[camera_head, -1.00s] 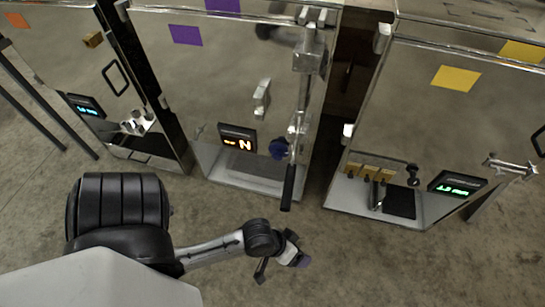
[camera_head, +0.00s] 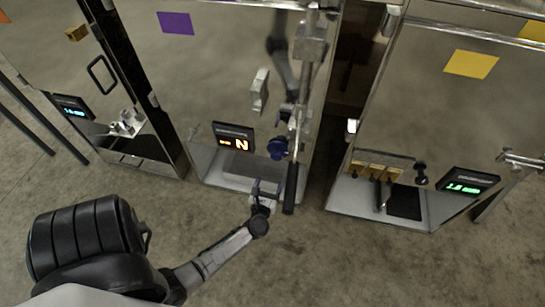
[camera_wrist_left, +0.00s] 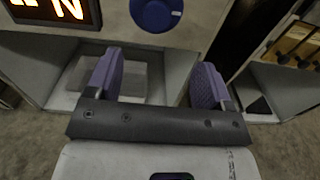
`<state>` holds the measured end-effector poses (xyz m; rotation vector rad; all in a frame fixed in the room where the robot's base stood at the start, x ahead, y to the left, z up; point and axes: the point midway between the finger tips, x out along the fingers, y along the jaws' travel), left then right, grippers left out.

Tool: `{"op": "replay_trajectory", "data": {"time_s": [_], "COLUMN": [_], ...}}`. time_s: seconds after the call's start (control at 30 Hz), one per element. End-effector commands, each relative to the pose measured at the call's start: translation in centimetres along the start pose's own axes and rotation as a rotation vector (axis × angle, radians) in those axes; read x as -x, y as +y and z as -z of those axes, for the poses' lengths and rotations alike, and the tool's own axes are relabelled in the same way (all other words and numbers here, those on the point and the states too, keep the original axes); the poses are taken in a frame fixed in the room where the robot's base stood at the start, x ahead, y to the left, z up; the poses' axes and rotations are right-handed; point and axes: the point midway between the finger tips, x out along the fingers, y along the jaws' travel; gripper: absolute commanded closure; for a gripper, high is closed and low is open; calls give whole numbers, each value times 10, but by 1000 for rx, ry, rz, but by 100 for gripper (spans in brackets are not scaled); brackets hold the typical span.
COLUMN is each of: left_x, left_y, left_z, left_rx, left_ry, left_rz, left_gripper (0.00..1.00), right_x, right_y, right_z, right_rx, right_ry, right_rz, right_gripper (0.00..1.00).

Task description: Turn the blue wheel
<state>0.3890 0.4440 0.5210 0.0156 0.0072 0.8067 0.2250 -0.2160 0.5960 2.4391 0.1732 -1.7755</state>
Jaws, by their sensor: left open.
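The blue wheel (camera_head: 278,148) is a round knob on the front of the middle aluminium trailer, right of a lit display. In the left wrist view the blue wheel (camera_wrist_left: 156,12) is at the top centre, beyond and above my fingertips. My left gripper (camera_head: 266,188) is just below the wheel and apart from it. In the left wrist view its two purple-padded fingers (camera_wrist_left: 156,75) are spread wide with nothing between them. My right gripper is not in view.
A black-handled lever (camera_head: 290,188) hangs just right of the wheel, close to my gripper. The display (camera_head: 233,137) is left of it. A ledge (camera_head: 215,175) juts out below. Another trailer (camera_head: 430,110) stands to the right, across a dark gap.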

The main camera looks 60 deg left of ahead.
Motion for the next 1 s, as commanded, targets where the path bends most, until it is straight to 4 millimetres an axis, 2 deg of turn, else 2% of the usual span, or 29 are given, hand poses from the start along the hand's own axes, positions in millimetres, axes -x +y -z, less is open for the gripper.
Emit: {"op": "replay_trajectory", "data": {"time_s": [0.17, 0.5, 0.7, 1.0], "left_x": [-18, -80, -111, -134], "left_y": [3, 4, 5, 5], "left_z": [3, 3, 2, 2], "left_rx": [21, 18, 17, 15], "left_ry": [-1, -3, -2, -1], "left_rz": [-20, -17, -16, -16], "left_gripper": [25, 25, 25, 25], "right_x": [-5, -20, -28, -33], "right_y": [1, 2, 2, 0], "right_z": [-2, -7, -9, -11], "right_rx": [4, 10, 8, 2], "right_ry": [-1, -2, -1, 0], "right_rz": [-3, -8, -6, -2], "right_gripper": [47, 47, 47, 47]}}
